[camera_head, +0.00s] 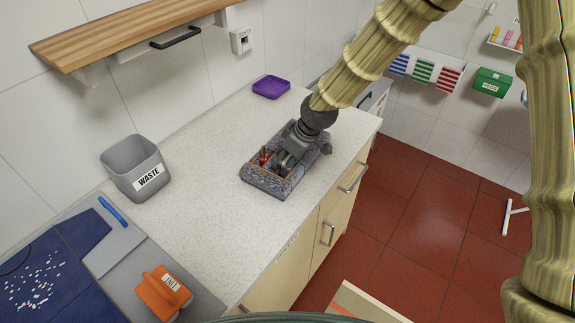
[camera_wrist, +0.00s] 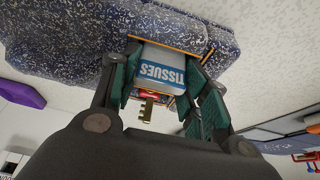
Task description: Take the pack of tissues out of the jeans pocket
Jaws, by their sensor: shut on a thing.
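The jeans (camera_head: 268,185) show as a speckled blue-grey block on the counter, with orange-edged pocket openings. The blue speckled surface also fills the top of the wrist view (camera_wrist: 60,40). The white and blue pack of tissues (camera_wrist: 162,68) sits at an orange-edged opening in the wrist view. My gripper (camera_head: 283,163) reaches down into the block from the upper right. Its green finger pads are shut on the pack, one at each side. The pack's lower part is hidden, and I cannot tell how deep it sits. My gripper hides the pack in the head view.
A gold key and a red item (camera_wrist: 148,98) show beside the pack. A red item (camera_head: 264,157) stands in the block's left compartment. A purple tray (camera_head: 271,87), a grey waste bin (camera_head: 135,168) and an orange holder (camera_head: 163,293) stand on the counter. The counter's middle is clear.

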